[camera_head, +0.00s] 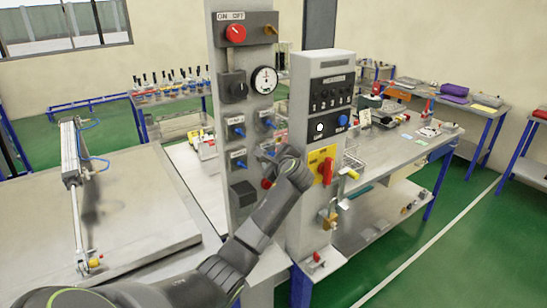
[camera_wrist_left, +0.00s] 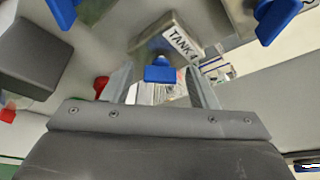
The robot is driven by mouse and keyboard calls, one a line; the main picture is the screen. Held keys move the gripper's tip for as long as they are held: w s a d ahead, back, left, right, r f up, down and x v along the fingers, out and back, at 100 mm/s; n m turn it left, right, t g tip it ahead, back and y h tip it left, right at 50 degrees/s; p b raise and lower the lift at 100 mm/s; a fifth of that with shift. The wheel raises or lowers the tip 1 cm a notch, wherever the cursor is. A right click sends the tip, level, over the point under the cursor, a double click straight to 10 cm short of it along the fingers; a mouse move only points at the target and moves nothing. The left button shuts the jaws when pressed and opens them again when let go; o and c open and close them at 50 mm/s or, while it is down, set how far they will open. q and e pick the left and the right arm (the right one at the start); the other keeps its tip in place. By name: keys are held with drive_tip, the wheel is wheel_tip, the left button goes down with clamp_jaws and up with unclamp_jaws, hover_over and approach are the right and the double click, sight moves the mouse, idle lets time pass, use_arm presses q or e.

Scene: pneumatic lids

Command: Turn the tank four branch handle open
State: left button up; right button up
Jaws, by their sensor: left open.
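The tank four branch handle is a small blue handle (camera_wrist_left: 160,71) below a grey plate labelled "TANK 4" (camera_wrist_left: 182,44), in the left wrist view. My left gripper (camera_wrist_left: 158,82) is open, with one finger on each side of this handle. I cannot tell whether the fingers touch it. In the head view my left gripper (camera_head: 273,160) reaches the right side of the grey panel (camera_head: 221,80), at its lower right branch. My arm and hand hide most of that handle there. My right gripper is not in view.
Other blue handles (camera_head: 237,132) (camera_head: 267,124) (camera_head: 239,165) sit close by on the panel. A red knob (camera_head: 235,33) and a gauge (camera_head: 264,79) are above. A second grey post (camera_head: 302,100) with a red switch (camera_head: 326,171) stands just to the right.

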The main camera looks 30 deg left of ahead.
use_arm(q)
drive_tip(key=c, duration=1)
drive_tip(key=shift+f, duration=0.1)
drive_tip(key=shift+f+n+t+y+b, duration=0.15)
drive_tip(key=shift+n+t+y+b, duration=0.6)
drive_tip(key=shift+n+b, duration=3.05)
drive_tip(key=shift+f+n+t+y+b, duration=0.1)
drive_tip(key=shift+n+t+y+b, duration=1.3)
drive_tip(key=shift+b, duration=4.15)
drive_tip(key=shift+f+n+g+y+b, duration=0.15)
drive_tip(key=shift+n+y+b, duration=0.1)
drive_tip(key=shift+n+b, duration=3.85)
drive_tip(key=shift+m+b, duration=0.6)
